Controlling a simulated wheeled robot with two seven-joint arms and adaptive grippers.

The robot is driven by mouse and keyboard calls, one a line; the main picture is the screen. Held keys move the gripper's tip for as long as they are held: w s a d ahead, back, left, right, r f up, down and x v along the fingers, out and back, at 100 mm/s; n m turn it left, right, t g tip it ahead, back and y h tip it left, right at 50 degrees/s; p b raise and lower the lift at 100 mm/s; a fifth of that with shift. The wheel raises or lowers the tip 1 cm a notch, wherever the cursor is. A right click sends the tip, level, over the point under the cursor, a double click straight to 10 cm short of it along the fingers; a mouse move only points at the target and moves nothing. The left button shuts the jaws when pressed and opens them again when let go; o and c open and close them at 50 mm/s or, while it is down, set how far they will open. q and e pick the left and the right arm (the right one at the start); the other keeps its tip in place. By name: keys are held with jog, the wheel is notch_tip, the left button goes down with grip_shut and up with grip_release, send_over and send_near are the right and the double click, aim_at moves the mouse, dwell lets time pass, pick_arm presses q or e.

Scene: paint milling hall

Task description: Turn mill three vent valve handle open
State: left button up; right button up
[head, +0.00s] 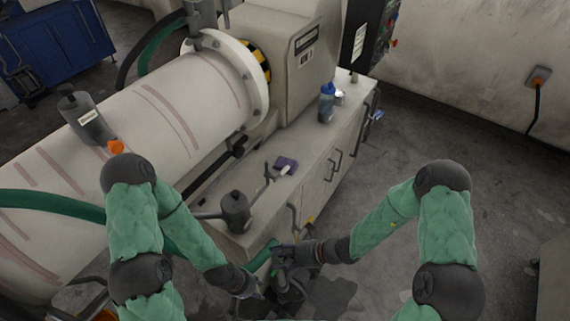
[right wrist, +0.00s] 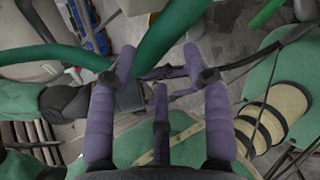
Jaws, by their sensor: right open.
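The mill's pale horizontal drum (head: 150,130) fills the left of the head view. A dark cylindrical fitting with a side lever (head: 235,211) stands in front of the drum. I cannot tell which part is mill three's vent valve handle. My right gripper (head: 284,258) is low at the bottom middle; the right wrist view shows its purple fingers (right wrist: 158,62) spread, with a green hose (right wrist: 166,40) showing between the tips. My left gripper (head: 262,291) is just below it, its fingers unclear.
Green hoses (head: 50,203) cross near the drum. The concrete floor (head: 440,125) to the right is mostly clear.

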jog(key=w+r+m+t+p, duration=0.2)
jog(key=w+r+m+t, duration=0.4)
jog(key=w, duration=0.3)
jog(key=m+t+h+p, duration=0.25)
jog(key=m+t, duration=0.35)
jog(key=m, duration=0.3)
send_near(286, 170)
jog(key=b+x, duration=0.1)
jog(key=x, duration=0.9)
jog(key=shift+w+a+b, duration=0.15)
jog(key=shift+w+b, duration=0.25)
jog(key=shift+c, duration=0.3)
grip_shut()
